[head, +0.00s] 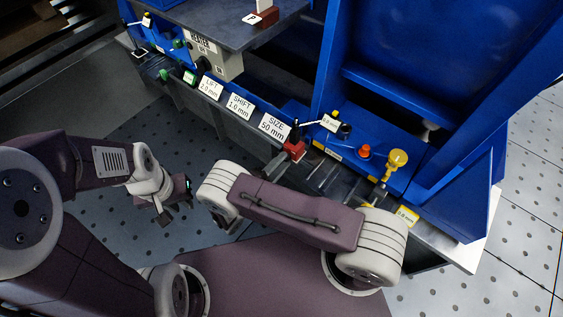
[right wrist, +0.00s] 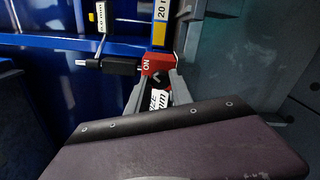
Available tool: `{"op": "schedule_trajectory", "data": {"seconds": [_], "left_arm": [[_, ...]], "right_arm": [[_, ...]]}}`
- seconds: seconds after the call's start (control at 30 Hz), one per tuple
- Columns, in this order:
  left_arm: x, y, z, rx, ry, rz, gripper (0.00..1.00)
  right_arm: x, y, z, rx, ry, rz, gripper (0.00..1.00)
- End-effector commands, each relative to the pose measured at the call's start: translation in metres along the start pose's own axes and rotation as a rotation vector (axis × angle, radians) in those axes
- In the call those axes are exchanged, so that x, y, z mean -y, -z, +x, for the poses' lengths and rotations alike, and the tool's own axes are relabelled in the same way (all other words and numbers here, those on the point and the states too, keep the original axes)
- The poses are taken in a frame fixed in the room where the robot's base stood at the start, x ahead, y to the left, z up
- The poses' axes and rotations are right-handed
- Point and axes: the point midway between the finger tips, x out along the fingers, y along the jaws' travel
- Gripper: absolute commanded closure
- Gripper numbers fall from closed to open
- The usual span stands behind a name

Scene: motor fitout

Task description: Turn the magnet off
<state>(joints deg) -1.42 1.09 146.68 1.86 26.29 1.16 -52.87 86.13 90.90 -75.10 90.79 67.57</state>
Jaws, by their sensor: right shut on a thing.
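The magnet switch is a red block (head: 294,149) on the front edge of the blue machine, just right of the SIZE 50 mm label. In the right wrist view the red block (right wrist: 157,64) shows the word ON, with a black handle (right wrist: 120,66) sticking out to the left. My right gripper (right wrist: 159,82) is shut on the red block, one finger on each side. In the head view the right gripper (head: 284,158) is partly hidden behind my wrist. My left gripper (head: 172,207) hangs empty over the floor at the left, away from the machine; its finger gap is unclear.
Labels LIFT (head: 210,87), SHIFT (head: 240,105) and SIZE (head: 273,127) line the front edge. A red knob (head: 365,151) and a yellow knob (head: 397,158) stand right of the switch. A grey HEATER box (head: 218,58) sits behind. The perforated floor at left is clear.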

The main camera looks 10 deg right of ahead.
Motion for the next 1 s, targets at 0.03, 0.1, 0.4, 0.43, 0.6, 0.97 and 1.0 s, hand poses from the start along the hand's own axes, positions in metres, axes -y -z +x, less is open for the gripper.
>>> {"op": "schedule_trajectory", "data": {"seconds": [0.03, 0.1, 0.4, 0.43, 0.6, 0.97, 1.0], "left_arm": [[0.0, 0.0, 0.0, 0.0, 0.0, 0.0, 0.77], [0.0, 0.0, 0.0, 0.0, 0.0, 0.0, 0.77], [0.0, 0.0, 0.0, 0.0, 0.0, 0.0, 0.77], [0.0, 0.0, 0.0, 0.0, 0.0, 0.0, 0.77], [0.0, 0.0, 0.003, 0.0, 0.0, 0.0, 0.77], [0.0, -0.002, 0.022, 0.0, 0.0, 0.0, 0.77], [0.0, -0.002, 0.023, 0.0, 0.0, 0.0, 0.77]], "right_arm": [[0.001, 0.0, 0.0, -0.001, 0.002, -0.001, 1.0], [0.001, 0.0, 0.0, -0.001, 0.002, -0.001, 1.0], [0.0, 0.0, 0.0, 0.0, 0.001, -0.001, 0.51], [0.0, 0.0, 0.0, 0.0, 0.001, -0.001, 0.51], [0.001, 0.001, -0.009, -0.003, 0.0, 0.001, 0.51], [0.003, 0.002, -0.082, -0.004, 0.0, 0.002, 0.51], [0.002, 0.002, -0.086, -0.003, 0.001, 0.002, 0.51]]}}
